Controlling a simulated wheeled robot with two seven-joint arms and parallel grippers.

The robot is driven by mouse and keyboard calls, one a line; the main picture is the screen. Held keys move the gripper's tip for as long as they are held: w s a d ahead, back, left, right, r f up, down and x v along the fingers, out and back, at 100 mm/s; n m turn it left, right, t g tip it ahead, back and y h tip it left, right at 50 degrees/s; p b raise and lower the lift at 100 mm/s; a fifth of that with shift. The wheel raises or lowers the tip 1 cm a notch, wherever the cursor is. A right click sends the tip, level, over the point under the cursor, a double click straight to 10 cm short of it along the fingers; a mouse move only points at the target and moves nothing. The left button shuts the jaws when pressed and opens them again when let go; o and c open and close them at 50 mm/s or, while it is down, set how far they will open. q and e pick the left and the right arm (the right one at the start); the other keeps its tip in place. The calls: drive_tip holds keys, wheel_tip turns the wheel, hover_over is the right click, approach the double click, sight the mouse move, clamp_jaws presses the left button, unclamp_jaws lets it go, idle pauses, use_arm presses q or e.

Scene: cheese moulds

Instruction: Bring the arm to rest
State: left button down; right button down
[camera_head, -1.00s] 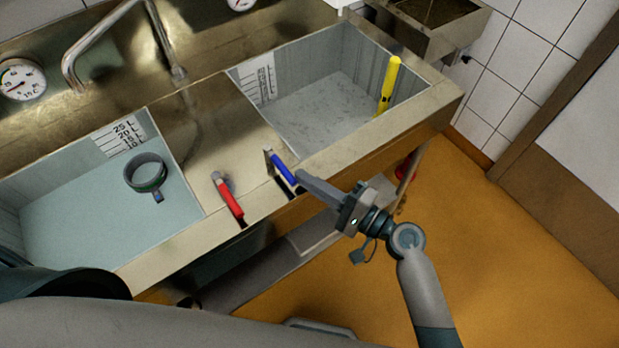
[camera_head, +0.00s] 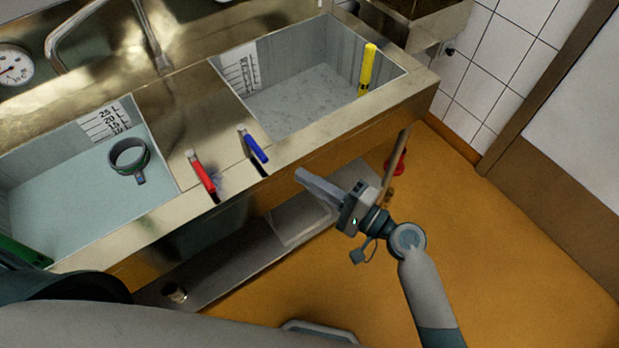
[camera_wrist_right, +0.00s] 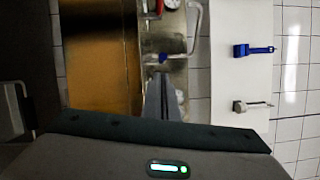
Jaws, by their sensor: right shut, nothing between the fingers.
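My right gripper (camera_head: 302,175) is shut and empty. In the head view it hangs in front of the metal sink unit's front edge, apart from it, above the orange floor. In the right wrist view its fingers (camera_wrist_right: 160,85) point toward a metal surface with a blue lever. My right arm (camera_head: 425,280) comes up from the bottom right of the head view. My left gripper does not show; only a large grey and dark part of my body fills the lower left.
The metal sink unit (camera_head: 290,145) has a red lever (camera_head: 203,173) and a blue lever (camera_head: 253,147). Orange floor (camera_head: 520,260) is clear at right.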

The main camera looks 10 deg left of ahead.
drive_tip(key=shift+d+f, duration=0.1)
drive_tip(key=d+f+h, duration=0.3)
drive_tip(key=d+f, duration=0.1)
drive_tip(key=f, duration=0.7)
drive_tip(key=s+d+f+h, duration=0.1)
drive_tip(key=d+f+h, duration=0.25)
drive_tip(key=f, duration=0.75)
drive_tip(key=d+f+h, duration=0.2)
drive_tip(key=d+f, duration=0.2)
drive_tip(key=f, duration=0.6)
drive_tip(key=s+d+f+n+g+h, duration=0.1)
drive_tip(key=s+d+f+h, duration=0.1)
drive_tip(key=s+d+f, duration=0.45)
drive_tip(key=s+d+f+n+g+h, duration=0.1)
drive_tip(key=s+d+f+n+h, duration=0.2)
drive_tip(key=f, duration=0.6)
drive_tip(key=s+d+f+n+g+h, duration=0.1)
drive_tip(key=s+d+f, duration=0.3)
drive_tip(key=s, duration=0.6)
drive_tip(key=s+d+f+n+g+h+b, duration=0.1)
drive_tip(key=s+d+f+n, duration=0.1)
drive_tip(key=s+d+f, duration=0.3)
drive_tip(key=s+d+f+n+g+h, duration=0.1)
drive_tip(key=s+d+f, duration=0.3)
drive_tip(key=s, duration=1)
drive_tip(key=shift+s+d+f+n+g+h, duration=0.3)
drive_tip(key=shift+s+n+g+h, duration=0.05)
drive_tip(key=shift+n+g, duration=0.25)
drive_tip(key=shift+w, duration=0.15)
